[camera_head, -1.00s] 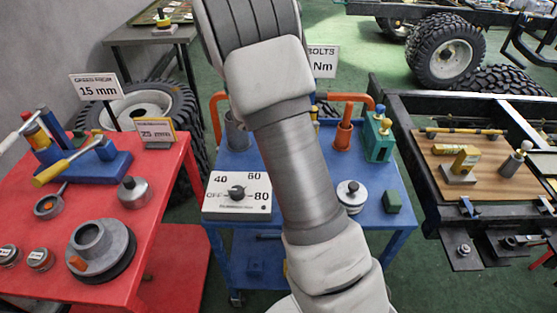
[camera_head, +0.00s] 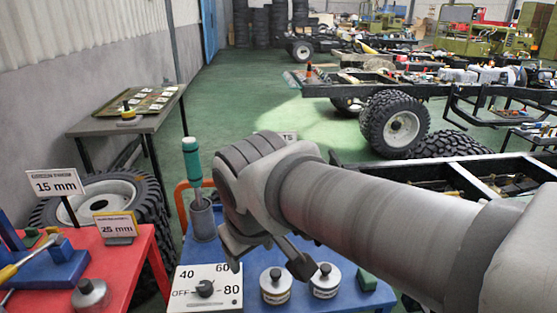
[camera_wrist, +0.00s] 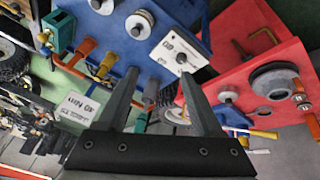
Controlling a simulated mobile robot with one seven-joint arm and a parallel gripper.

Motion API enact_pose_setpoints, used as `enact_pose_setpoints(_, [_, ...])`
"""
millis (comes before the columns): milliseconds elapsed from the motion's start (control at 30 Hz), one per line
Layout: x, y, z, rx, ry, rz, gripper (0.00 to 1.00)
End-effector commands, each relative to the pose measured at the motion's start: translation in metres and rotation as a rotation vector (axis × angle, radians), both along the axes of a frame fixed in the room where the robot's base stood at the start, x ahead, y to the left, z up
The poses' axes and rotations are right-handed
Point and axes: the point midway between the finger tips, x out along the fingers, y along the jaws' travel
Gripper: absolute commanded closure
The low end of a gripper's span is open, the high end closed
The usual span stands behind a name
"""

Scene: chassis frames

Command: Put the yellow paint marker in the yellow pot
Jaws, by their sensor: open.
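My gripper (camera_head: 268,264) hangs over the blue cart in the head view, pointing down. In the wrist view its two fingers (camera_wrist: 158,73) are spread apart with nothing held between them. An ochre-yellow pot (camera_wrist: 104,68) stands on the blue cart in the wrist view, left of the fingers, beside an orange-red pot (camera_wrist: 85,47). In the head view my arm hides that side of the cart. A grey pot (camera_head: 203,222) holds an upright teal-handled item (camera_head: 192,160). I cannot make out the yellow paint marker with certainty in either view.
The blue cart (camera_head: 190,255) carries a dial box (camera_head: 205,291) and two lidded tins (camera_head: 275,287). A teal holder (camera_wrist: 60,32) stands at its far left in the wrist view. A red cart (camera_head: 122,262) with tools stands at left.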

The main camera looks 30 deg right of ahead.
Motion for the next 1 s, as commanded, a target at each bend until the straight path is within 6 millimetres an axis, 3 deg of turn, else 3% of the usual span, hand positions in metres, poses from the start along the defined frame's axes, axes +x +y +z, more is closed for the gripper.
enact_pose_setpoints(133, [-0.021,0.025,0.006,0.125,-0.067,-0.052,0.32])
enact_pose_setpoints(300, [-0.029,0.036,0.007,0.185,-0.092,-0.074,0.32])
enact_pose_setpoints(600, [-0.029,0.037,0.008,0.19,-0.093,-0.075,0.32])
enact_pose_setpoints(833, [-0.029,0.037,0.034,0.189,-0.093,-0.075,0.32])
enact_pose_setpoints(1000, [-0.029,0.037,0.037,0.189,-0.093,-0.075,0.32])
